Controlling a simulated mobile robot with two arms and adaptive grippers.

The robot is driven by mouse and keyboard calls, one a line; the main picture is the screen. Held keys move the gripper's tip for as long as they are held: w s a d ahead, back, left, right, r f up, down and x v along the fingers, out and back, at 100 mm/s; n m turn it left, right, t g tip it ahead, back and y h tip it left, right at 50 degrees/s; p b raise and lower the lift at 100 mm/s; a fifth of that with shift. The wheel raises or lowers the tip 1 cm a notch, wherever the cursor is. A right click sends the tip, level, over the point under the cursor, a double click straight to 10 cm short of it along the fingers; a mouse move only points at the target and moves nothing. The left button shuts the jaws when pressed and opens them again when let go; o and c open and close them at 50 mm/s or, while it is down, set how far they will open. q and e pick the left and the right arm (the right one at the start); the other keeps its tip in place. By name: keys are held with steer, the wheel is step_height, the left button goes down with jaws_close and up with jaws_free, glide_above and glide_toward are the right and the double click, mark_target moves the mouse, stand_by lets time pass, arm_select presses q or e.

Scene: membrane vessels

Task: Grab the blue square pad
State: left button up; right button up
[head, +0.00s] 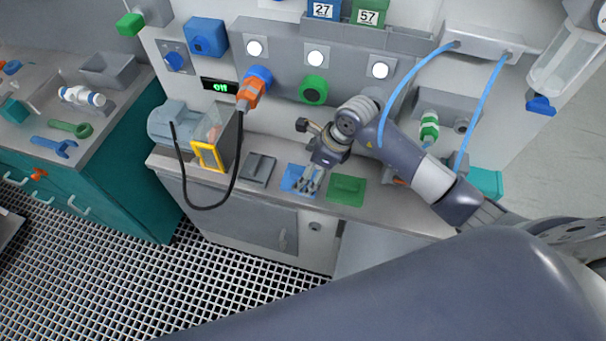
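The blue square pad (289,180) lies flat on the grey counter, between a grey pad (258,168) and a green pad (346,189). My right gripper (305,188) comes in from the right and points down over the blue pad, covering its middle and right part. Its fingers are at or just above the pad. They are too small to tell whether they touch it or how far apart they are. My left gripper is not in view.
An orange-framed box (208,156) and a hanging black cable (238,160) stand left of the pads. Sockets and knobs line the panel behind, with an orange plug (251,90). Blue hoses (402,85) hang near my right arm. A teal tool bench (115,180) stands at left.

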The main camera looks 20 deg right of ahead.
mark_target(301, 173)
steer(key=shift+w+a+f, duration=0.15)
steer(key=shift+a+f, duration=0.05)
steer(key=shift+f, duration=0.05)
steer(key=shift+w+p+x, duration=0.2)
steer(key=shift+p+x, duration=0.6)
steer(key=shift+x, duration=1.35)
steer(key=shift+d, duration=0.1)
steer(key=shift+f, duration=0.1)
steer(key=shift+c, duration=0.5)
steer(key=c, duration=0.9)
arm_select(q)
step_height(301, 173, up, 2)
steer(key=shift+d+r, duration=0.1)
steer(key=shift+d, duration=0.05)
arm_select(e)
steer(key=shift+c, duration=0.8)
